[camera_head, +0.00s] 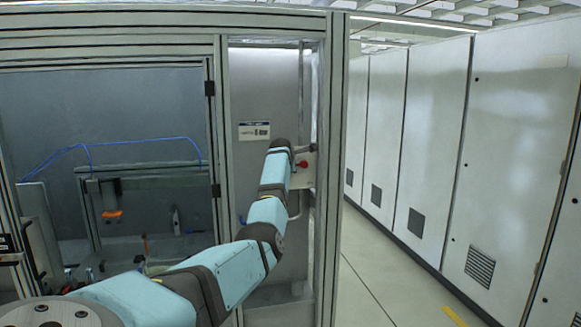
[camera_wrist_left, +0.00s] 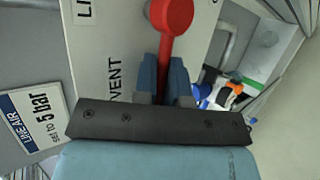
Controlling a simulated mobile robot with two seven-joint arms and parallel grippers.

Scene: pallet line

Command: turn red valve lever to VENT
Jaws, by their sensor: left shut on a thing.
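The red valve lever (camera_head: 303,164) shows as a small red spot at the end of my left arm in the head view. In the left wrist view the red lever (camera_wrist_left: 171,14) has a round red hub at the top, and its handle runs down between the blue fingers of my left gripper (camera_wrist_left: 173,80). The gripper is shut on the handle. A white plate (camera_wrist_left: 108,45) behind it bears the word VENT, left of the handle, and a partly cut-off word starting "LI" above. The handle's lower end is hidden by the gripper. My right gripper is in neither view.
A "LINE AIR set to 5 bar" label (camera_wrist_left: 36,116) is at the left in the wrist view. The frame post (camera_head: 333,180) stands close right of the lever. Grey cabinets (camera_head: 430,150) line the right, with open floor (camera_head: 375,265) before them.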

